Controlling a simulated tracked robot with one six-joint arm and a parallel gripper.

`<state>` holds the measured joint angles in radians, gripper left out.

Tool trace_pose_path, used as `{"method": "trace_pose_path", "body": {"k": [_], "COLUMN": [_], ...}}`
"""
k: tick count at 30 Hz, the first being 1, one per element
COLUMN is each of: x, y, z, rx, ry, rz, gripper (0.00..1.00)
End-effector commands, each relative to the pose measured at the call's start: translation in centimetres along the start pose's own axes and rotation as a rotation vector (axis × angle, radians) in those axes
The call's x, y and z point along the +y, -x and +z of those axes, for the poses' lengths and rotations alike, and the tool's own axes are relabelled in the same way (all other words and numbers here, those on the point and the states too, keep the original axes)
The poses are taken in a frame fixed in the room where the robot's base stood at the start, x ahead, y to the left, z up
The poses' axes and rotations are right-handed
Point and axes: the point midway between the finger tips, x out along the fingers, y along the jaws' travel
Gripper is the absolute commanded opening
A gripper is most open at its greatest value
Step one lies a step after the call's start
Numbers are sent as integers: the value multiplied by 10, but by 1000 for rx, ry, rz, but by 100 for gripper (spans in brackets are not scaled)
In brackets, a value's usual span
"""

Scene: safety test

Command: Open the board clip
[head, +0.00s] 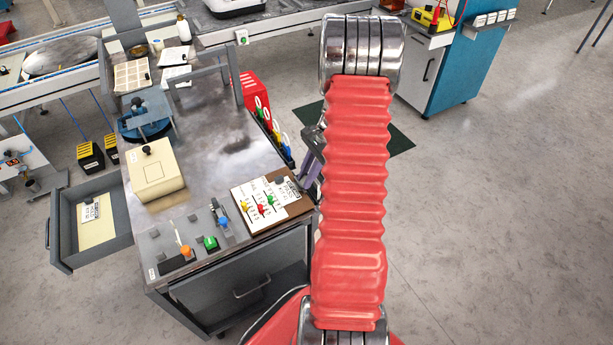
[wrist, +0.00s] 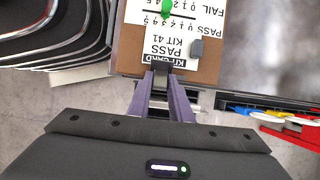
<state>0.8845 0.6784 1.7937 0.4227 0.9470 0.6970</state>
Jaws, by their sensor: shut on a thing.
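The brown board (head: 292,208) lies at the right front corner of the workbench with white cards on it. In the wrist view the board (wrist: 208,73) carries a card (wrist: 165,45) reading PASS KIT 41. The dark board clip (wrist: 160,79) sits at the board's near edge, by the black KIT CARD label. My gripper (wrist: 161,90) has its two purple fingers on either side of the clip, shut on it. The fingers hide part of the clip. In the head view my gripper (head: 309,170) is at the board's right edge, partly behind my red arm sleeve.
A grey peg (wrist: 197,48) and a green peg (wrist: 167,9) stand on the board. Coloured tags (head: 270,122) hang on the bench's right side. A cream box (head: 155,175) and an open drawer (head: 92,222) are to the left.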

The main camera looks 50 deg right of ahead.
Motion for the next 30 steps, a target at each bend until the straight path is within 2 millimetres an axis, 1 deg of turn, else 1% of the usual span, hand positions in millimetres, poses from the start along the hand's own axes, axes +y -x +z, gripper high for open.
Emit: {"method": "trace_pose_path", "body": {"k": [13,24,25,30], "x": [0,-1,-1,0], "y": [-2,-1,-1,-1], "z": [-10,-10,-10,-10], "rx": [-214,-235,-235,-235], "ry": [-1,2,2,1], "rz": [1,-2,-2,-2], "gripper": [0,0,19,31]}}
